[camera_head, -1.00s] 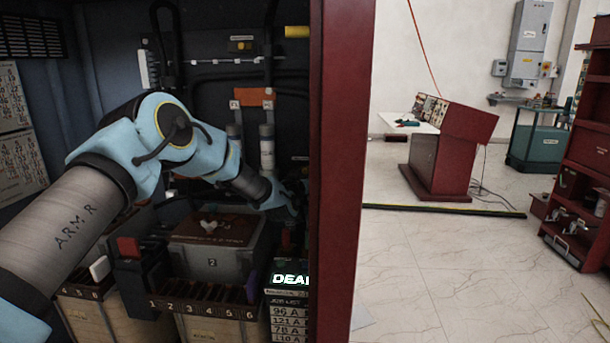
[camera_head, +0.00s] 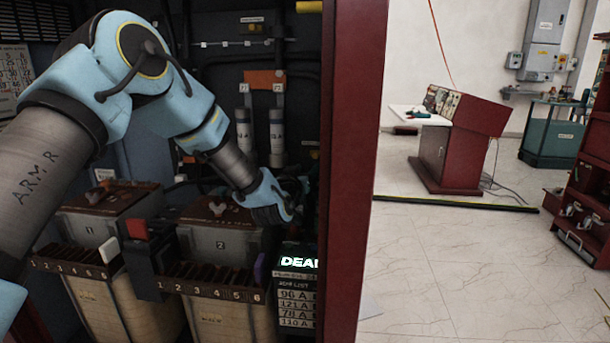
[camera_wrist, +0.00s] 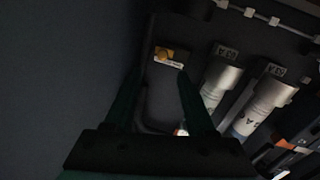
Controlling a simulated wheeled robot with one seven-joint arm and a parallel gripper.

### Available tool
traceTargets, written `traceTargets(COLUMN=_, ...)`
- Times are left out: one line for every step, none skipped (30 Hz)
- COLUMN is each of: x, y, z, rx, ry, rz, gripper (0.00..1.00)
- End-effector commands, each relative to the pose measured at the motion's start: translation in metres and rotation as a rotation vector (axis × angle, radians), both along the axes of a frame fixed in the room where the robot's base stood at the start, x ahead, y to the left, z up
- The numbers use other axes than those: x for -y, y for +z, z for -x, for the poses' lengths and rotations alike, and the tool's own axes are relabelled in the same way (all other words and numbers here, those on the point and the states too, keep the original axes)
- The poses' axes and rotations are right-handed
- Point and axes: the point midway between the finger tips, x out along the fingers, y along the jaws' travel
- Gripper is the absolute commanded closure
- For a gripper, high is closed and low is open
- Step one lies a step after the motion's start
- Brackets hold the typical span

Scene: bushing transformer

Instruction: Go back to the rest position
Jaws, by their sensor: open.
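My gripper shows in the wrist view (camera_wrist: 155,90) with its two dark fingers apart and nothing between them. Beyond the fingers is a dark panel with a small yellow-and-white label (camera_wrist: 168,56). In the head view my blue and grey arm reaches from the left into the dark cabinet. My wrist is above the right side of the box marked 2 (camera_head: 220,243). The gripper's fingertips are hard to make out there, in shadow near the red post. Two silver fuse cylinders (camera_head: 276,138) stand behind and above my wrist; they also show right of the fingers in the wrist view (camera_wrist: 257,105).
A box marked 1 (camera_head: 92,240) stands left of box 2, with numbered slot racks in front. A red lever (camera_head: 137,229) is between them. A red post (camera_head: 345,150) borders the cabinet's right side. A red console (camera_head: 455,155) stands on open tiled floor beyond.

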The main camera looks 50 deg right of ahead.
Motion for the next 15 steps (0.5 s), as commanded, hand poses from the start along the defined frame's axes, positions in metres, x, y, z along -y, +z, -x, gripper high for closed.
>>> traceTargets(x=-0.0029, y=-0.0001, z=0.0011, rx=0.000, ry=0.000, rz=0.001, gripper=0.44)
traceTargets(x=-0.0042, y=0.0001, z=0.0017, rx=0.000, ry=0.000, rz=0.001, gripper=0.44)
traceTargets(x=-0.0052, y=0.0003, z=0.0023, rx=0.000, ry=0.000, rz=0.001, gripper=0.44)
traceTargets(x=-0.0058, y=0.0005, z=0.0025, rx=0.000, ry=0.000, rz=0.001, gripper=0.44)
traceTargets(x=-0.0061, y=0.0006, z=0.0026, rx=0.000, ry=0.000, rz=0.001, gripper=0.44)
traceTargets(x=-0.0063, y=0.0007, z=0.0026, rx=0.000, ry=0.000, rz=0.001, gripper=0.44)
traceTargets(x=-0.0063, y=0.0008, z=0.0026, rx=0.000, ry=0.000, rz=0.001, gripper=0.44)
traceTargets(x=-0.0062, y=0.0008, z=0.0026, rx=0.000, ry=0.000, rz=0.001, gripper=0.44)
traceTargets(x=-0.0061, y=0.0008, z=0.0025, rx=0.000, ry=0.000, rz=0.001, gripper=0.44)
traceTargets(x=-0.0061, y=0.0008, z=0.0024, rx=0.000, ry=0.000, rz=0.001, gripper=0.44)
traceTargets(x=-0.0061, y=0.0007, z=0.0025, rx=0.000, ry=0.000, rz=0.001, gripper=0.44)
traceTargets(x=-0.0060, y=0.0007, z=0.0025, rx=0.000, ry=0.000, rz=0.001, gripper=0.44)
traceTargets(x=-0.0060, y=0.0007, z=0.0025, rx=0.000, ry=0.000, rz=0.001, gripper=0.44)
traceTargets(x=-0.0060, y=0.0007, z=0.0025, rx=0.000, ry=0.000, rz=0.001, gripper=0.44)
traceTargets(x=-0.0060, y=0.0006, z=0.0025, rx=0.000, ry=0.000, rz=0.001, gripper=0.44)
